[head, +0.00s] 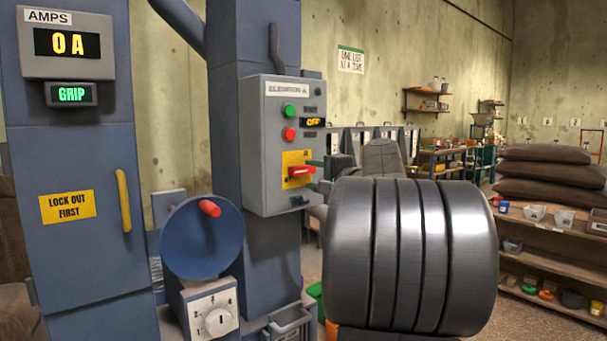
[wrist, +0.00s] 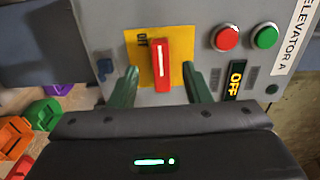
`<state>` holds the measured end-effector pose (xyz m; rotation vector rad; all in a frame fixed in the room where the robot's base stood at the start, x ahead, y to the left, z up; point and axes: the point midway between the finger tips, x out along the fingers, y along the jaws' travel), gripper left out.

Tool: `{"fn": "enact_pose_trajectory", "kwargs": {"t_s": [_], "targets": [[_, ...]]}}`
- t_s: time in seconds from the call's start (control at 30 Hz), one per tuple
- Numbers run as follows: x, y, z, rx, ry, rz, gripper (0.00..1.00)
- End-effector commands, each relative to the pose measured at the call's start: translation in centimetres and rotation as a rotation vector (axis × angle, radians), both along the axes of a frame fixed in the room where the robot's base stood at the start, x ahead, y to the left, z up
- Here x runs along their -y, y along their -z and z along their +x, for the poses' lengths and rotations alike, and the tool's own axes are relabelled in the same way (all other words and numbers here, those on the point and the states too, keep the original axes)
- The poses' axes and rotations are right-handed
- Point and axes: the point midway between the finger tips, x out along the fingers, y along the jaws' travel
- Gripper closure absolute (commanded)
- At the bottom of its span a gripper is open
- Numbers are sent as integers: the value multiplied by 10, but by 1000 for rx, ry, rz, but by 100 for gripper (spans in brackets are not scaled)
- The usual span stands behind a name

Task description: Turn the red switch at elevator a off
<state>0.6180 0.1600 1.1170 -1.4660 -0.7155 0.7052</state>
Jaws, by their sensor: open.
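The red switch (head: 300,171) is a red handle on a yellow plate (head: 290,157), low on the grey control box (head: 262,150) labelled ELEVATOR A. In the head view the handle lies sideways. The wrist view, turned on its side, shows the red handle (wrist: 160,66) upright in the picture on the yellow plate (wrist: 140,73). My gripper (wrist: 162,84) is open, its two green fingers on either side of the handle with gaps to both. In the head view my gripper (head: 317,174) is just right of the switch, partly hidden.
The box has a green button (head: 290,111), a red button (head: 290,134) and an amber display (head: 313,122) that reads OFF in the wrist view. A meter (head: 67,43) reads 0 A. A blue drum (head: 200,240) with a red knob stands below left.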

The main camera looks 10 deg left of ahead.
Motion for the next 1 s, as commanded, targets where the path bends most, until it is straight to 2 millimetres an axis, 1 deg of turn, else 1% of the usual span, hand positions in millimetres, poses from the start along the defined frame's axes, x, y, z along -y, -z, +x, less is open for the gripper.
{"fn": "enact_pose_trajectory", "kwargs": {"t_s": [0.03,0.2,0.4,0.63,0.87,1.0], "targets": [[12,-1,-8,1,5,-1,56],[41,0,-30,0,5,0,56],[60,0,-46,-1,2,-1,56],[66,0,-52,-1,0,-1,56],[66,0,-51,-1,-1,-1,56],[61,1,-48,-1,-2,-1,56]]}}
